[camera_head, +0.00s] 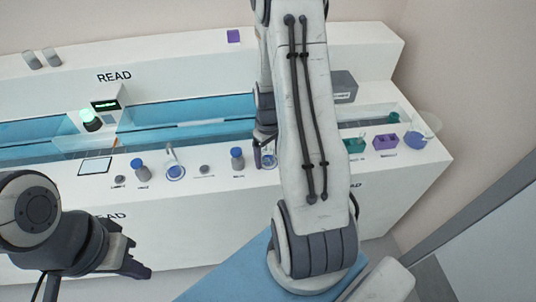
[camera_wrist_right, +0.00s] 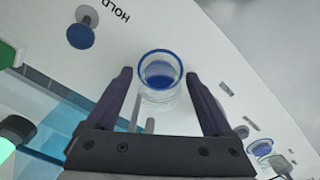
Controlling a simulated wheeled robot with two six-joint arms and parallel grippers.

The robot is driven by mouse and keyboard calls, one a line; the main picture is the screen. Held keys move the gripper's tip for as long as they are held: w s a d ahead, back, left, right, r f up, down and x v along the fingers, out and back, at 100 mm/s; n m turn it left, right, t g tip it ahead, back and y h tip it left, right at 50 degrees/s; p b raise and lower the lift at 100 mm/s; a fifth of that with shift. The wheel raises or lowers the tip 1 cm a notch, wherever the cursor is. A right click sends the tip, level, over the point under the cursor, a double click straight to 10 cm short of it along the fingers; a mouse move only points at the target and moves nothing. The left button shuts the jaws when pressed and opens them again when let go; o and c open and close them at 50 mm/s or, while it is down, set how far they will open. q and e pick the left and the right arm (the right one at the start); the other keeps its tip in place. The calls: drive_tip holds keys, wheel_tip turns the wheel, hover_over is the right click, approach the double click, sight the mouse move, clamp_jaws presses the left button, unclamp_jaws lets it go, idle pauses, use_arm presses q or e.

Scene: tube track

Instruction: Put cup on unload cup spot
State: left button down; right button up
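The cup (camera_head: 268,161), clear with a blue rim, stands on the white console at the tip of my right gripper, partly hidden by the arm in the head view. In the right wrist view the cup (camera_wrist_right: 160,83) sits between the two fingers of my right gripper (camera_wrist_right: 160,76). The fingers are apart, with a visible gap on each side. My left gripper (camera_head: 136,262) is low at the left, in front of the console and away from the cup; its opening is not clear. No spot label for unloading is readable.
Blue-capped knobs (camera_head: 237,158) and a clear vessel over a blue disc (camera_head: 175,171) stand along the console front. Behind them runs a blue trough (camera_head: 205,108). Green (camera_head: 355,145) and purple (camera_head: 386,141) blocks and a clear bowl (camera_head: 424,124) are at the right.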

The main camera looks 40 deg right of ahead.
sight(268, 151)
drive_tip(key=shift+r, duration=0.25)
wheel_tip(268, 151, up, 12)
drive_tip(key=s+a+r+n, duration=0.1)
drive_tip(key=a+r+n, duration=0.1)
drive_tip(key=a, duration=0.7)
drive_tip(key=s+a+r+n, duration=0.1)
drive_tip(key=a+r, duration=0.2)
drive_tip(key=a, duration=0.7)
drive_tip(key=s+a+r+n+y, duration=0.1)
drive_tip(key=s+a+r+n, duration=0.1)
drive_tip(key=s+a, duration=1)
drive_tip(key=shift+s+n+p, duration=0.35)
drive_tip(key=shift+s+n, duration=0.55)
drive_tip(key=shift+s, duration=0.3)
